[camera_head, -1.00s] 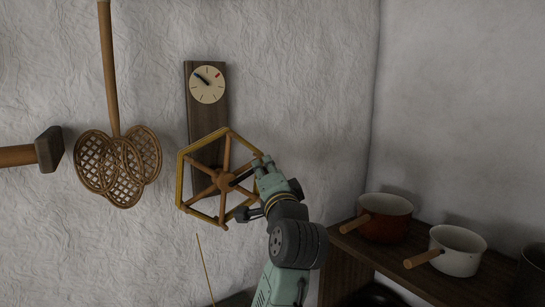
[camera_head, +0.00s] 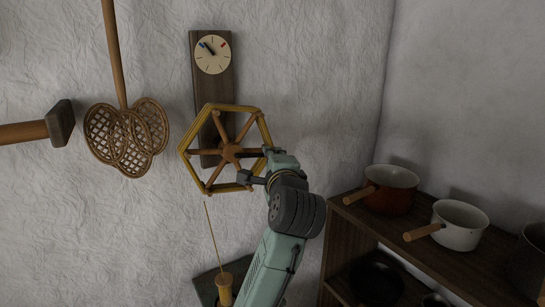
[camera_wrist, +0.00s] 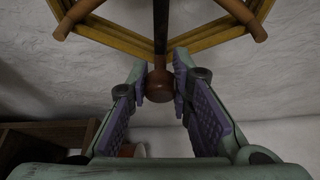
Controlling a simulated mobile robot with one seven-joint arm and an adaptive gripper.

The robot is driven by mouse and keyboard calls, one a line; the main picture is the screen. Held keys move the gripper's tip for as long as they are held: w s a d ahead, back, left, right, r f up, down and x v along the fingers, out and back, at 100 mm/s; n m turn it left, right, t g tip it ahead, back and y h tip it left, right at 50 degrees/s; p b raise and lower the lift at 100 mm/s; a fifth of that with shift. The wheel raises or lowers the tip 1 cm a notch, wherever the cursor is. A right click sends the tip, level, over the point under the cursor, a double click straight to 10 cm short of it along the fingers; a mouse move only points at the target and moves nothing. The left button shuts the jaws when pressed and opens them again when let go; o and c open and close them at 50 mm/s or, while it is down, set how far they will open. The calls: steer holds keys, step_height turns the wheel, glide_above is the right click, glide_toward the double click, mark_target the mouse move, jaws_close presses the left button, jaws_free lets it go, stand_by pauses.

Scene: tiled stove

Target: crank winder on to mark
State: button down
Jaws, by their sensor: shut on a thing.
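The winder (camera_head: 206,118) is a six-sided wooden frame with spokes and yellow yarn around its rim. It is mounted on a dark board (camera_head: 225,83) on the wall. A cream dial (camera_head: 214,62) sits at the board's top. Its black hand points up and left, close to a blue mark (camera_head: 202,45); a red mark (camera_head: 222,45) is at its upper right. My gripper (camera_head: 262,166) is at the right of the hub. In the wrist view my gripper (camera_wrist: 161,83) is shut on the round wooden crank knob (camera_wrist: 160,88), one finger on each side.
A thread rises from a yellow spool (camera_head: 225,288) below. A woven beater (camera_head: 124,140) and a mallet (camera_head: 60,123) are to the left. A shelf (camera_head: 348,212) at the right bears a red-brown pan (camera_head: 388,197) and a white pan (camera_head: 458,238). Bare wall lies between.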

stand_by(0.3)
steer(key=c, duration=1.4)
jaws_free()
steer(key=v, duration=1.2)
